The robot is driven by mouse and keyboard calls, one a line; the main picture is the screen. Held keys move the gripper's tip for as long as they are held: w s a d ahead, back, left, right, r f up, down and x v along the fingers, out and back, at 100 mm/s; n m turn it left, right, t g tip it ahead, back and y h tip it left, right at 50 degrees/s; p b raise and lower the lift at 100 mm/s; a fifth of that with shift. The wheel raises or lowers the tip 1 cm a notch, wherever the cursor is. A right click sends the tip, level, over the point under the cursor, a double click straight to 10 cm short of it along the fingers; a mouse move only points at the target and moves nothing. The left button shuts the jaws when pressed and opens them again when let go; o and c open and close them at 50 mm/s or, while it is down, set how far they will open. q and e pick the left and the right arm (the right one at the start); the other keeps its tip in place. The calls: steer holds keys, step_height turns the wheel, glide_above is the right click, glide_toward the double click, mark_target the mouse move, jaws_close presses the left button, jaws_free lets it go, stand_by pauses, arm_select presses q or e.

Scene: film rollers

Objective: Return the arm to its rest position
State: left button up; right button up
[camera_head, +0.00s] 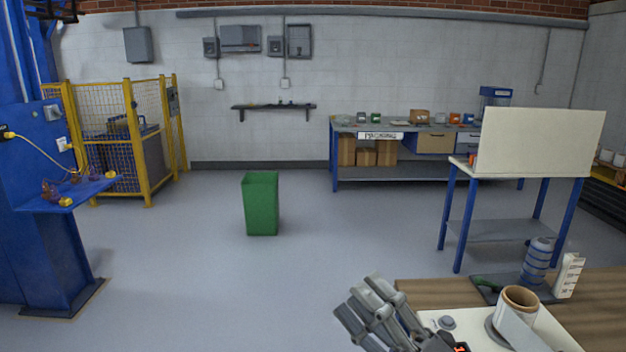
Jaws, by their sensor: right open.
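My right gripper (366,312) shows at the bottom of the head view, with grey fingers spread apart. It is open, with nothing seen between its fingers, and lies to the left of a film roll (519,299). The roll has a brown core and pale film, and stands on a white-topped fixture (560,338) at the bottom right. The gripper is beside the fixture's left edge; I cannot tell whether they touch. My left gripper is not in view.
A wooden table (600,300) holds a blue ribbed bottle (537,262) and a white container (568,276). A blue-legged stand with a white panel (540,142) is behind it. A green bin (261,204) stands on open floor, with a packing bench (400,128) at the back.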

steer(key=w+d+f+m+t+h, duration=0.35)
steer(key=d+m+h, duration=0.25)
steer(key=m+h, duration=0.4)
steer(key=s+d+f+m+g+h, duration=0.2)
steer(key=d+f+m+g+h, duration=0.15)
steer(key=f+m, duration=0.4)
steer(key=s+d+f+m+g+h, duration=0.3)
steer(key=d+f+m+h, duration=0.15)
steer(key=f, duration=0.65)
steer(key=s+f+m+g+y, duration=0.25)
steer(key=s+f+g, duration=0.75)
steer(key=s+f, duration=0.7)
steer(key=s+f+g, duration=0.1)
steer(key=s+f, duration=0.1)
steer(key=f, duration=1)
steer(key=s+f, duration=0.2)
steer(key=f, duration=1)
steer(key=s+d+f+g, duration=0.1)
steer(key=s+d+f, duration=0.1)
steer(key=s+f, duration=1.3)
steer(key=shift+s+d+f+g+h, duration=0.15)
steer(key=shift+s+f+g+h, duration=0.1)
steer(key=shift+s+g+h, duration=0.15)
